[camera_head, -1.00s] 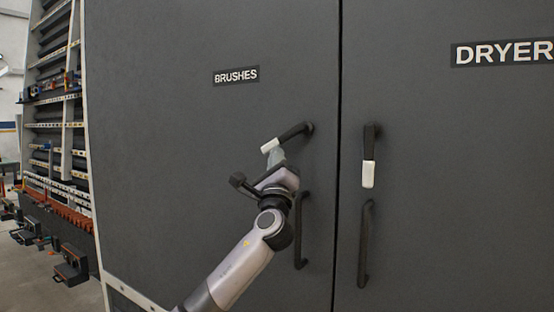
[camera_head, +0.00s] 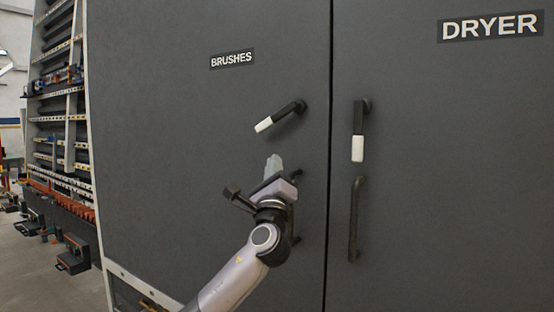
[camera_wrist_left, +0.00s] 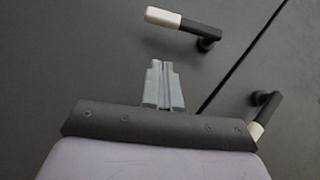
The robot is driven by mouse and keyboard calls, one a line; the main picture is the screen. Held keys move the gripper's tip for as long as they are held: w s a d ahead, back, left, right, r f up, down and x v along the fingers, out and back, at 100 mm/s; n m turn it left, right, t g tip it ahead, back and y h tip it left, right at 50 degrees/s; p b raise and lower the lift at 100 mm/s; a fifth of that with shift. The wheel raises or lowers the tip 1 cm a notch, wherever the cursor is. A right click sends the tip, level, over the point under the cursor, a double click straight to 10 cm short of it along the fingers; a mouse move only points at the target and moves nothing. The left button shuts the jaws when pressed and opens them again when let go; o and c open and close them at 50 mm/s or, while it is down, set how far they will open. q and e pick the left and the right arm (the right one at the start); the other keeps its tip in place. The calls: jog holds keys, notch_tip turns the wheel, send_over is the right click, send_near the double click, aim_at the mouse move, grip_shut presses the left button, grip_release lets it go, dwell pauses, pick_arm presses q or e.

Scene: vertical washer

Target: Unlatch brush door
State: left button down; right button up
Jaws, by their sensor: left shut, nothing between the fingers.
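The brush door (camera_head: 180,150) is a large dark grey panel labelled BRUSHES (camera_head: 232,59). Its latch handle (camera_head: 281,116), black with a white tip, is tilted, with the white tip pointing left and down from its pivot. My left gripper (camera_head: 273,163) is below the latch handle, apart from it, shut and empty. In the left wrist view the shut fingers (camera_wrist_left: 163,68) point up toward the same latch handle (camera_wrist_left: 178,21), with a gap between. The brush door's pull handle is mostly hidden behind my left gripper and wrist. My right gripper is not in view.
The DRYER door (camera_head: 450,180) is right of the seam. Its latch handle (camera_head: 359,132) hangs straight down above a black pull handle (camera_head: 354,220). A rack with shelves (camera_head: 62,120) stands at the left. The space before the brush door's left part is clear.

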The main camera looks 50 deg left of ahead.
pick_arm(q)
jog(key=shift+b+v, duration=0.45)
jog(key=shift+v, duration=2.05)
jog(key=shift+f, duration=0.1)
jog(key=w+d+f+h+p, duration=0.1)
jog(key=d+f+h, duration=0.15)
jog(key=f, duration=0.25)
jog(key=w+d+f+h, duration=0.1)
jog(key=w+f+h, duration=0.15)
jog(key=f, duration=0.35)
jog(key=d+f+h+p, duration=0.1)
jog(key=d+f+h, duration=0.15)
jog(key=f, duration=0.25)
jog(key=s+d+f+n+g+h+p, duration=0.1)
jog(key=s+d+f+n+g+h, duration=0.2)
jog(key=f, duration=0.6)
jog(key=s+d+f+n+h+p, duration=0.1)
jog(key=d+f+h, duration=0.25)
jog(key=f, duration=0.45)
jog(key=s+d+f+n+g+h+p, duration=0.1)
jog(key=s+d+f+n+g+h, duration=0.1)
jog(key=s+d+f+n, duration=0.4)
jog(key=s+d+f+n+g+h+p, duration=0.1)
jog(key=s+d+f+n, duration=0.5)
jog(key=s, duration=0.7)
notch_tip(320, 180, down, 3)
jog(key=shift+s+d+f+g+h, duration=0.1)
jog(key=shift+s+d+g+h, duration=0.25)
jog(key=shift+d+g+h, duration=0.7)
jog(key=shift+d, duration=0.1)
